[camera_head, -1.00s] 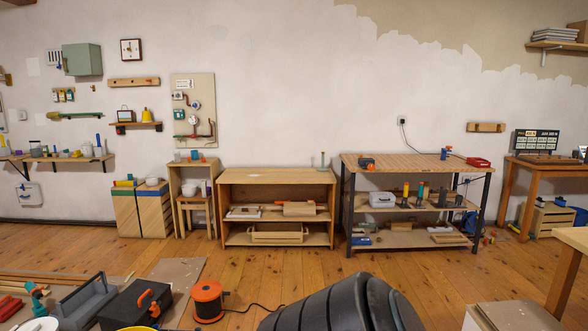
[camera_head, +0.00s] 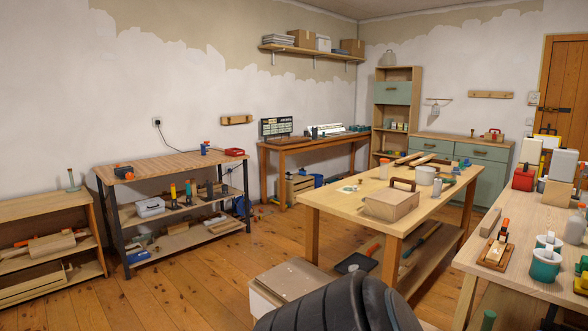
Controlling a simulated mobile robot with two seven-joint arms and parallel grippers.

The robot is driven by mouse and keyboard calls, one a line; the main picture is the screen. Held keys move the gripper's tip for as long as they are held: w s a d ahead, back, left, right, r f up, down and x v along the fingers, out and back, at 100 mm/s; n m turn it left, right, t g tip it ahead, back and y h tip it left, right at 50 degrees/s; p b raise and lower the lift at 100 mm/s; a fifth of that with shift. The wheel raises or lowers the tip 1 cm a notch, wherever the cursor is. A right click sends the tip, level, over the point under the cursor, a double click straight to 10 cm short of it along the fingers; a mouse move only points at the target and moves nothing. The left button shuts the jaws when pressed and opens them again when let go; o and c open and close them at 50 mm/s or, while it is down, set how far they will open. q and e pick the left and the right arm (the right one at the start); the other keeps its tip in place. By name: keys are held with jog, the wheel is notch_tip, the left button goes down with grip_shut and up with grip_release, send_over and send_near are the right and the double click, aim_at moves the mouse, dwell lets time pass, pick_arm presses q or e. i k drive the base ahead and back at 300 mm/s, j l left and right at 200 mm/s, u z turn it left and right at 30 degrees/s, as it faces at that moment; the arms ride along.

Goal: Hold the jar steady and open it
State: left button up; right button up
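I cannot tell which object is the jar. Several jar-like or can-like containers stand on the right-hand table, among them a teal and white pot (camera_head: 546,263) near its front edge and a white container (camera_head: 562,164) farther back. Neither of my grippers is in view.
The right-hand table (camera_head: 519,247) is crowded. The middle table (camera_head: 345,203) carries a wooden box with a dark handle (camera_head: 390,202). A workbench (camera_head: 170,164) stands against the left wall. Open wooden floor (camera_head: 200,285) lies at front left. A pale box (camera_head: 297,282) sits low at the centre.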

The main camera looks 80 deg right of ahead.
aim_at(384, 167)
jog(key=z, duration=3.2)
jog(key=i+j+u, duration=0.3)
jog(key=u, duration=0.15)
jog(key=i+j+u, duration=0.25)
jog(key=i+u, duration=0.25)
jog(key=i+j+u, duration=0.1)
jog(key=i+u, duration=0.2)
jog(key=u, duration=0.15)
jog(key=i+j+u, duration=0.1)
jog(key=i+u, duration=0.2)
jog(key=i, duration=0.3)
jog(key=i+u, duration=0.3)
jog(key=i, duration=0.3)
jog(key=i+j+z, duration=0.2)
jog(key=i, duration=1.15)
jog(key=i+z, duration=0.4)
jog(key=i, duration=0.2)
jog(key=i+j+z, duration=0.1)
jog(key=i+z, duration=0.3)
jog(key=i, duration=0.15)
